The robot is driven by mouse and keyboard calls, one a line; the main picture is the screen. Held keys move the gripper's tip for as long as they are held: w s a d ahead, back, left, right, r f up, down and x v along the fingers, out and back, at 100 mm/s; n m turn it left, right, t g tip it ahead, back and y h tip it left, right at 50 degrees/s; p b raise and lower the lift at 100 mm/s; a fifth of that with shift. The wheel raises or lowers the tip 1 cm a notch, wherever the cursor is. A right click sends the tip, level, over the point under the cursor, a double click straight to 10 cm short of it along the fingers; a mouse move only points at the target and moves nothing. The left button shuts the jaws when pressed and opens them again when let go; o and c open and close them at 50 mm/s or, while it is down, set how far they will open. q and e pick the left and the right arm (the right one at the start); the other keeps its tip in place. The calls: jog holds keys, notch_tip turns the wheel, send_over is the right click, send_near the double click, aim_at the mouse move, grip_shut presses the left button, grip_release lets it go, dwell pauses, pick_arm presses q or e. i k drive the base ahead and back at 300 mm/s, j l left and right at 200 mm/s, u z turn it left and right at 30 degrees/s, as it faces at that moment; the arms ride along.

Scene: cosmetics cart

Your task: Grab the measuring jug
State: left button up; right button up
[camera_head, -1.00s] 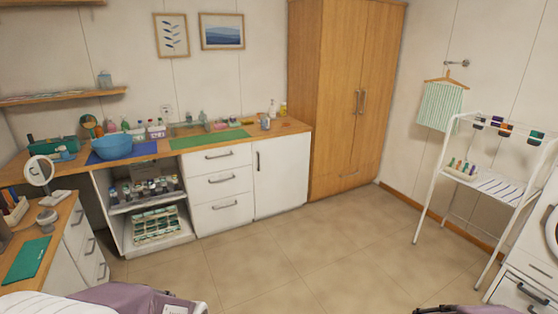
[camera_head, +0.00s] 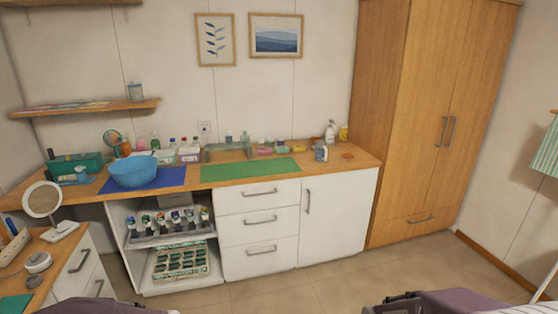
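I cannot pick out a measuring jug for certain. A small whitish cup-like vessel (camera_head: 321,153) with a bluish side stands on the wooden counter (camera_head: 345,164), right of the green mat; it is too small to tell whether it is the jug. Only purple and dark parts of my arms show along the bottom edge, far from the counter. Neither gripper is in view.
A blue bowl (camera_head: 134,173) sits on a blue mat (camera_head: 172,177). A green mat (camera_head: 250,169) lies bare mid-counter. Bottles and small boxes line the back. A round mirror (camera_head: 42,201) stands on the left counter. A wooden wardrobe (camera_head: 425,120) stands right; the floor before the cabinets is clear.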

aim_at(321, 148)
jog(key=i+j+z, duration=0.3)
jog(key=i, duration=0.25)
jog(key=i+j+z, duration=0.25)
jog(key=i, duration=0.25)
